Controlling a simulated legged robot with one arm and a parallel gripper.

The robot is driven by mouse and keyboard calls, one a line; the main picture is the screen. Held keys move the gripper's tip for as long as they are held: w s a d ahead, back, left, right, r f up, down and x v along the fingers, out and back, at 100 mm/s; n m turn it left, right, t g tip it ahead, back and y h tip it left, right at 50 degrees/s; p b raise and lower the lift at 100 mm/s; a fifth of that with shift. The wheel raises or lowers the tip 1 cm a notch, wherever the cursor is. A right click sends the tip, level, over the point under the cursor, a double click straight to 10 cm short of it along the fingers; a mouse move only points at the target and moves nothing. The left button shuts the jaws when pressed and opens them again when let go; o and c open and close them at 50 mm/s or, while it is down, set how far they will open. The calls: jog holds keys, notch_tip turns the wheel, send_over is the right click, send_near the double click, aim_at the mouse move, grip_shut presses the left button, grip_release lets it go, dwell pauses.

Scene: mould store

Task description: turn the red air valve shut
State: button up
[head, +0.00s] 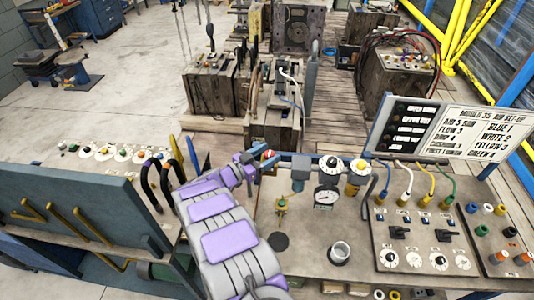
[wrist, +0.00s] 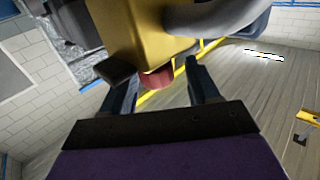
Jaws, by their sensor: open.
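A small red part (head: 268,154), which looks like the red air valve, shows at the end of my arm, beside a horizontal pipe over the bench. In the wrist view a red rounded part (wrist: 157,78) sits below a yellow block (wrist: 138,35). My gripper (head: 256,165) is open. In the wrist view its two dark fingers (wrist: 158,74) stand apart, one on each side of the red part. I cannot tell whether either finger touches it. The gripper hides part of the valve in the head view, and its handle angle is unclear.
A pressure gauge (head: 327,196) and round dials (head: 331,162) stand close to the right of my gripper. A control panel (head: 408,262) and a lettered board (head: 486,118) are at right.

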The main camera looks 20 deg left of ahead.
jog(key=v, duration=1.1)
jog(key=shift+a, duration=0.2)
jog(key=shift+w+f, duration=0.1)
